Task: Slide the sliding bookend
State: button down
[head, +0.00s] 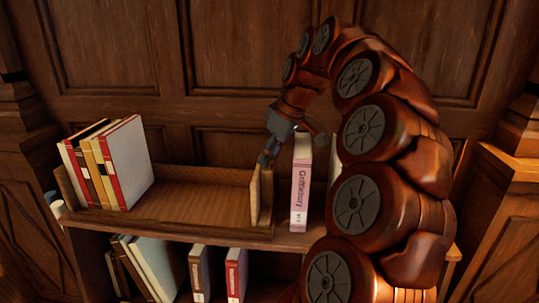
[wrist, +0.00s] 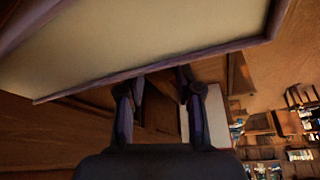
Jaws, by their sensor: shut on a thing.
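The sliding bookend (head: 255,196) is an upright light wooden panel at the right end of a wooden book rack (head: 175,217) in the head view. My gripper (head: 266,160) reaches down to its top edge from above. In the wrist view my gripper's fingers (wrist: 160,82) stand apart, with dark wood between them. My gripper is shut on the bookend. The exact contact is small and dark in both views. Several books (head: 125,165) lean at the left end of the rack, well apart from the bookend.
A pink book (head: 301,185) stands upright just right of the bookend, close to my gripper. The rack floor (head: 200,203) between the leaning books and the bookend is bare. More books (head: 236,272) stand on the shelf below. A panelled wooden wall (head: 110,50) is behind.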

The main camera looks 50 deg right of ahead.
jog(key=shift+s+d, duration=0.1)
jog(key=shift+s, duration=0.05)
jog(key=c, duration=0.8)
grip_release()
jog(key=shift+s, duration=0.1)
jog(key=shift+s+d+r, duration=0.1)
jog(key=shift+d+r, duration=0.05)
jog(key=shift+r, duration=0.5)
jog(key=shift+v, duration=3.05)
jog(key=shift+s, duration=0.1)
